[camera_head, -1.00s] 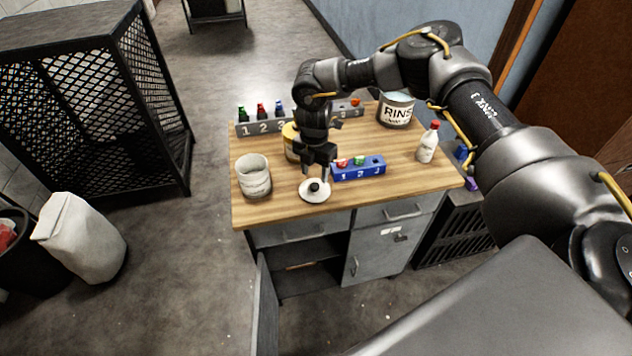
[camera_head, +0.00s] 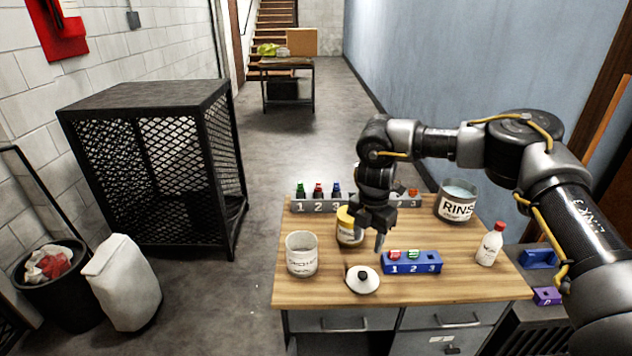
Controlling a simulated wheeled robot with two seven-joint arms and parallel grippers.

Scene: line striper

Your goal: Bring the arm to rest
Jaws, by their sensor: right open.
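My right gripper (camera_head: 381,238) hangs fingers-down above the wooden table top (camera_head: 450,275). It is open with nothing visible in it. It is just behind and above a white lid with a black knob (camera_head: 363,280) and left of the blue numbered block (camera_head: 412,263). My right arm (camera_head: 480,140) reaches in from the right, bent at the elbow above the table. The gripper and wrist partly hide the yellow-lidded jar (camera_head: 349,227) and the grey numbered rack (camera_head: 318,207). My left gripper is not in view.
A white can (camera_head: 301,255) stands at the table's left. The RINSE tub (camera_head: 457,202) stands at the back right, and a red-capped bottle (camera_head: 490,245) at the right. Colored caps sit in the block and rack.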

